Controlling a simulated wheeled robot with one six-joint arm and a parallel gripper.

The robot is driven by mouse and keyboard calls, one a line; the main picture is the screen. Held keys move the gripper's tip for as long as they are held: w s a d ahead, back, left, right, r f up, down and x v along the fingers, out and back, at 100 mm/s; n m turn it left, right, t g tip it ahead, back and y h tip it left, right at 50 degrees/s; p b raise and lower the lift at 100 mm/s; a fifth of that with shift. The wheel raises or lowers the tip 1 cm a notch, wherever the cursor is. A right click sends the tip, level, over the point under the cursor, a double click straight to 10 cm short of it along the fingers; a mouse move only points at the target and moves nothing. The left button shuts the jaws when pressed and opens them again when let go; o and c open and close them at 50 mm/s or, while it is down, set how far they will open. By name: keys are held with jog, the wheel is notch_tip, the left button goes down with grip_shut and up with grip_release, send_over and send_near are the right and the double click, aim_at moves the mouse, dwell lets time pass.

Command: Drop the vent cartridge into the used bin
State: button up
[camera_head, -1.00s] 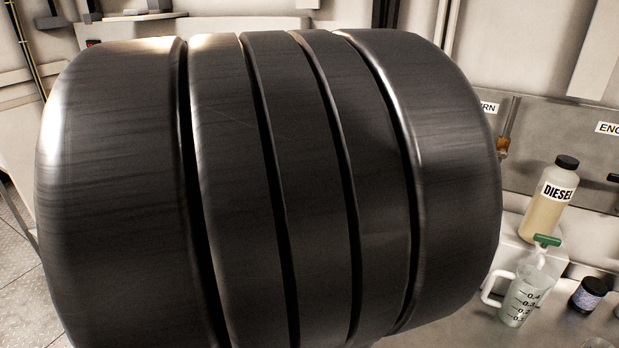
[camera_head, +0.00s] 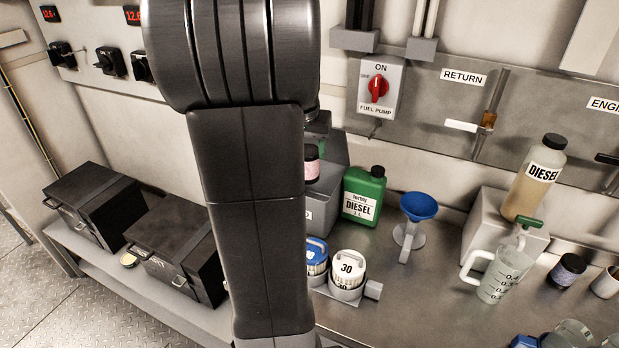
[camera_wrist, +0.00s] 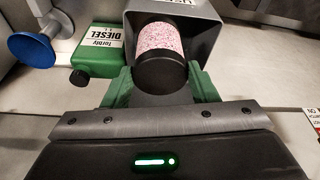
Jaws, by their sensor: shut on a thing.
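The vent cartridge (camera_wrist: 163,45) has a pink speckled body and a black end cap. It sits between the green fingers of my gripper (camera_wrist: 162,80), which is shut on it. In the head view the cartridge (camera_head: 312,168) shows just right of my arm, at the grey used bin (camera_head: 320,214). The wrist view shows the grey bin (camera_wrist: 204,28) beyond and around the cartridge, with part of its lettering. I cannot tell how far the cartridge is inside the bin's opening. My arm hides the bin's left part and most of my gripper in the head view.
A green diesel jug (camera_head: 364,196) stands close right of the bin, with a blue funnel (camera_head: 419,207) further right. Two lidded canisters (camera_head: 348,268) stand in front. A measuring jug (camera_head: 497,278) and a diesel bottle (camera_head: 541,180) are at right. Black cases (camera_head: 176,252) are at left.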

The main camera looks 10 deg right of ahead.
jog(key=w+d+p, duration=0.1)
jog(key=w+d, duration=0.2)
jog(key=w, duration=0.2)
notch_tip(320, 180, down, 18)
jog(key=p, duration=0.1)
jog(key=shift+s, duration=0.35)
jog(key=shift+f+b, duration=0.4)
jog(key=shift+b, duration=0.05)
jog(key=shift+f, duration=0.25)
jog(key=o, duration=1.1)
